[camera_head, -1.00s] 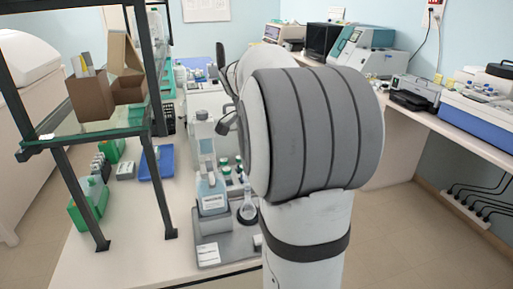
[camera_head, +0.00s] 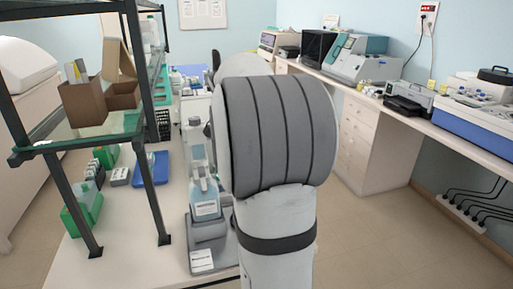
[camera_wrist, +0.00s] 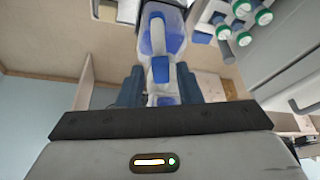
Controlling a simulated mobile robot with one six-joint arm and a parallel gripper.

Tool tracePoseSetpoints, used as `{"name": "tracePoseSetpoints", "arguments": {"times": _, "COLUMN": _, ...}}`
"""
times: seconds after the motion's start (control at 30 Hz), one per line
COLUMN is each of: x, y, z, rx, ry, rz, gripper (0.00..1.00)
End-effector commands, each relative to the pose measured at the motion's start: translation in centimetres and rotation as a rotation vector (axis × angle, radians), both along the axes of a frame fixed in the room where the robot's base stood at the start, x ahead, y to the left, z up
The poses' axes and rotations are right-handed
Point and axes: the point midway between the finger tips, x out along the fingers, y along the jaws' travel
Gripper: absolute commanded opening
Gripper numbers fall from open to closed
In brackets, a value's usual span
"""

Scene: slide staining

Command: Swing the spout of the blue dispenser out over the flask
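The blue dispenser (camera_head: 206,190) is a clear bottle with pale blue liquid and a white label, upright on a grey base left of my arm in the head view. My arm covers its right side, and the spout cannot be made out. The flask is hidden behind my arm there. In the wrist view, my gripper (camera_wrist: 159,86) has its two dark fingers apart. A clear body with blue parts (camera_wrist: 172,28) shows between and beyond them; I cannot tell which vessel it is or whether the fingers touch it. My gripper is hidden in the head view.
Green-capped bottles (camera_wrist: 243,22) stand at upper right in the wrist view. A dark-framed glass shelf (camera_head: 110,128) with cardboard boxes stands left of the dispenser. A blue tray (camera_head: 150,169) lies on the white bench. Open floor lies to the right.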

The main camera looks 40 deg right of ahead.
Motion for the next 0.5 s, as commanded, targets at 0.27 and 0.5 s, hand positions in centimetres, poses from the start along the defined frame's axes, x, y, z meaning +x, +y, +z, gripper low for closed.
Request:
{"name": "tracePoseSetpoints", "arguments": {"times": 0.27, "x": 0.0, "y": 0.0, "z": 0.0, "rx": 0.000, "ry": 0.000, "rz": 0.000, "gripper": 0.38}}
{"name": "tracePoseSetpoints", "arguments": {"times": 0.5, "x": 0.1, "y": 0.9, "z": 2.2, "rx": -0.002, "ry": -0.004, "rz": 0.002, "gripper": 0.38}}
